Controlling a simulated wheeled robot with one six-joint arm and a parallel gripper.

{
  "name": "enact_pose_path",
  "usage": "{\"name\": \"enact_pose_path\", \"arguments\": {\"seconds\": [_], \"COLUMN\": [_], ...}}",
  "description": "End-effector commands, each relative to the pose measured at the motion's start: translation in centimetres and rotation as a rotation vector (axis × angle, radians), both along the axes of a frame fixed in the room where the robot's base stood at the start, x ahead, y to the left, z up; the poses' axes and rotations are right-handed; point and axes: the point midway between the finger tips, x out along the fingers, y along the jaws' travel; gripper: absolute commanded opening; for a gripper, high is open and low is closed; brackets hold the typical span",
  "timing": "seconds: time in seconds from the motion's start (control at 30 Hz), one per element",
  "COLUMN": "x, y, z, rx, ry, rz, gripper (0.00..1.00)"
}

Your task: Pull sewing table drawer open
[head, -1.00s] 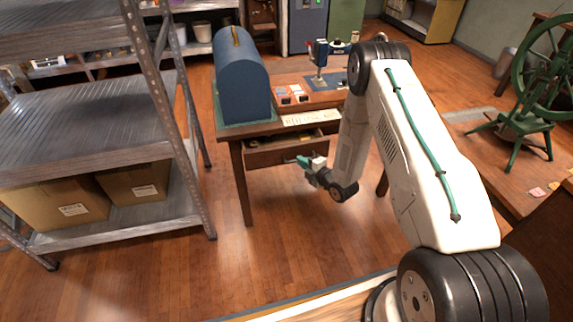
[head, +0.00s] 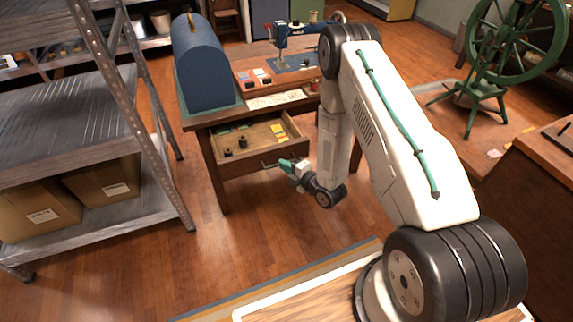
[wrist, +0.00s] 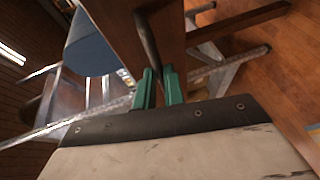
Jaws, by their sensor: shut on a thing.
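The sewing table (head: 195,122) has its wooden drawer (head: 262,166) pulled well out, with its inside showing. Thread spools and small coloured items lie in the drawer. My gripper (head: 285,164) is at the drawer front, its green fingers shut on the dark bar handle (head: 268,164). In the wrist view the green fingers (wrist: 160,88) close around the handle (wrist: 146,42), which runs along the drawer front (wrist: 115,22). The fingers hide part of the handle.
A blue domed case (head: 205,65) and a blue sewing machine (head: 300,38) stand on the table. A metal shelf (head: 60,110) with cardboard boxes (head: 40,208) is at left. A green spinning wheel (head: 515,40) is at right. Open floor lies before the drawer.

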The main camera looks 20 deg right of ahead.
Motion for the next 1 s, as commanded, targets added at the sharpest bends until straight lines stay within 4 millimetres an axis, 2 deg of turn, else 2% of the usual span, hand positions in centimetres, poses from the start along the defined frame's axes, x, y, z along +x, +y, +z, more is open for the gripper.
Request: {"name": "enact_pose_path", "arguments": {"seconds": [0.03, 0.17, 0.2, 0.23, 0.27, 0.53, 0.63, 1.0], "x": [-0.2, -0.3, -0.2, -0.2, -0.2, -0.2, -0.9, -6.2], "y": [0.7, 0.6, 0.5, 0.4, 0.2, -0.6, -1.0, -3.1], "z": [-0.1, -0.1, -0.1, -0.1, -0.1, 0.0, 0.1, 1.1], "rx": [0.002, 0.003, 0.003, 0.002, 0.002, 0.002, 0.003, 0.002], "ry": [0.004, 0.004, 0.004, 0.004, 0.003, 0.002, 0.002, 0.004], "rz": [0.019, 0.019, 0.017, 0.015, 0.013, -0.001, -0.003, 0.0], "gripper": [0.0, 0.0, 0.22, 0.3, 0.33, 0.33, 0.33, 0.33]}}
